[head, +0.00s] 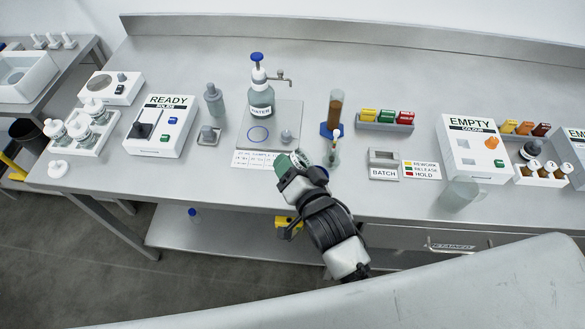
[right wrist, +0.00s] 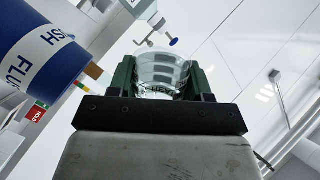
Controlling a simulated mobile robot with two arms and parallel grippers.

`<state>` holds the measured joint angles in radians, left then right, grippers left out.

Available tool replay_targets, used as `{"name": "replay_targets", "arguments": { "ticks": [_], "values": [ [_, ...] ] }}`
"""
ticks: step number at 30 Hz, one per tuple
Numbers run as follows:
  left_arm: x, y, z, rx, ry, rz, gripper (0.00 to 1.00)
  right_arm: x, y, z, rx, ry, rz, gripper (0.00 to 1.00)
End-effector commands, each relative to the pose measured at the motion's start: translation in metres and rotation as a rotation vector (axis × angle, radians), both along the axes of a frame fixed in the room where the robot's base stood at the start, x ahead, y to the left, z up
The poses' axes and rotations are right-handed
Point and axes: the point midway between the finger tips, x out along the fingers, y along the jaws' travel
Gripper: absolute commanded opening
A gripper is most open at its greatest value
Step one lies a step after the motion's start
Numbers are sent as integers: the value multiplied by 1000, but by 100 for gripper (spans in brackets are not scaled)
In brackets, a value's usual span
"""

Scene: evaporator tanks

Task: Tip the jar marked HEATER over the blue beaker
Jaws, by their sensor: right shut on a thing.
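My right gripper (head: 298,160) is over the front edge of the bench, shut on a small clear glass jar (right wrist: 162,70). The jar sits between its green fingers in the right wrist view; its dark lettering is partly hidden and looks like the start of HEATER. I cannot tell its tilt exactly. A blue vessel with a white band reading FLUSH (right wrist: 45,50), seemingly the blue beaker, stands close to the left of the gripper in that view. My left gripper is out of view.
Behind the gripper stand a WATER bottle with tap (head: 260,98) and a brown-filled cylinder (head: 335,108) on a blue base. A BATCH holder (head: 383,172) and a clear beaker (head: 460,192) are to the right. READY box (head: 160,130) is left. Bench between is partly free.

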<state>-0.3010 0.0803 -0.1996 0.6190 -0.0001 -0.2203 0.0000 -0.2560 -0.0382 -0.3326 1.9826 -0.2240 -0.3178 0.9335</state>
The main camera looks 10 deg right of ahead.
Motion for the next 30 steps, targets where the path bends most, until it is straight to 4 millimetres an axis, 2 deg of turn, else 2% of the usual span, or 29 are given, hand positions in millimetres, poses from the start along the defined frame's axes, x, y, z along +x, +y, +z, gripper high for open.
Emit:
{"name": "replay_targets", "arguments": {
  "ticks": [1, 21, 30],
  "values": [
    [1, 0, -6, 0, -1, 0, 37, 0, 0, -4, 22, 0, 0, 20],
    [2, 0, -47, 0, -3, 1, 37, 0, 2, -18, 301, 31, 0, 20],
    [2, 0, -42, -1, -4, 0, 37, 0, 2, -14, 299, 31, -1, 20]
  ]
}}
